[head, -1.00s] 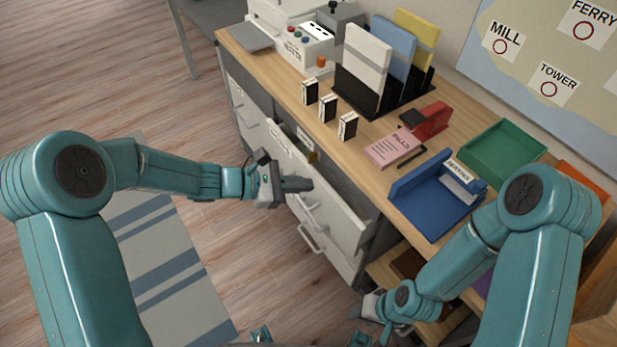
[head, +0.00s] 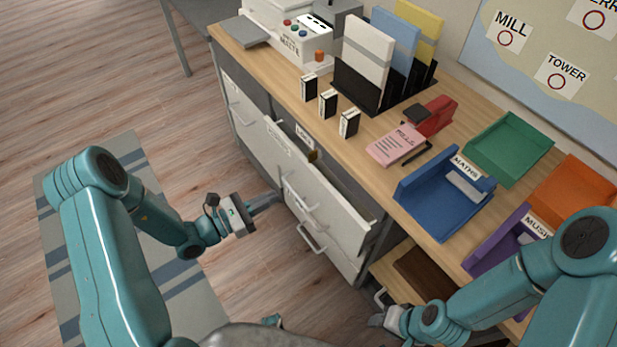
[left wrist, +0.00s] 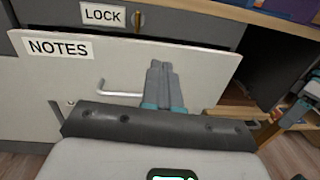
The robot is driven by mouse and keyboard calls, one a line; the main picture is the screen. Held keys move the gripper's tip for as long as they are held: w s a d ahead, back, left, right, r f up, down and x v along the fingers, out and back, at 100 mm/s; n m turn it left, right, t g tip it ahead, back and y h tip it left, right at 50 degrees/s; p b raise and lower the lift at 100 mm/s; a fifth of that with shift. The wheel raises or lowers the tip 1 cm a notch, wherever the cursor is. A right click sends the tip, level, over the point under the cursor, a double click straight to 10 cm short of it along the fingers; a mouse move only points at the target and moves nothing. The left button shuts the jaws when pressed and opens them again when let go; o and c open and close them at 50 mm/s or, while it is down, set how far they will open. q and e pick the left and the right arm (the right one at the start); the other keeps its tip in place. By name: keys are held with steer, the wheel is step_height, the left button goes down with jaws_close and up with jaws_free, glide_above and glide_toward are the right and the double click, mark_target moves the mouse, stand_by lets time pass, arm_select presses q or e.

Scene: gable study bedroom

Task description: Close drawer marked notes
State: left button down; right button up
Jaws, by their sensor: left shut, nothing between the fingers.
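The drawer marked NOTES (head: 335,207) stands pulled out of the desk's front, with a gap behind its panel. In the left wrist view its pale front (left wrist: 110,65) fills the middle, with the NOTES label (left wrist: 58,47) at left and a bar handle (left wrist: 118,94) below. My left gripper (head: 278,198) is shut and empty, pointing at the drawer front; its fingers (left wrist: 160,72) overlap the panel right of the handle. I cannot tell whether they touch it. My right gripper (head: 375,318) is low at the right, by the lower shelf; its finger gap is unclear.
A LOCK label (left wrist: 103,14) and a brass piece (left wrist: 138,20) sit above the drawer. The desk top (head: 285,85) holds a white machine (head: 290,40), a file rack (head: 358,90), a blue tray (head: 440,200) and other trays. Open floor with a striped rug (head: 185,285) lies left.

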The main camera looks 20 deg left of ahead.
arm_select(q)
steer(key=s+a+f+n, duration=0.1)
steer(key=a+f, duration=0.1)
steer(key=y, duration=0.1)
glide_toward(311, 173)
steer(key=shift+t, duration=0.3)
steer(key=x, duration=0.6)
steer(key=shift+w+d+f, duration=0.2)
steer(key=shift+d, duration=0.2)
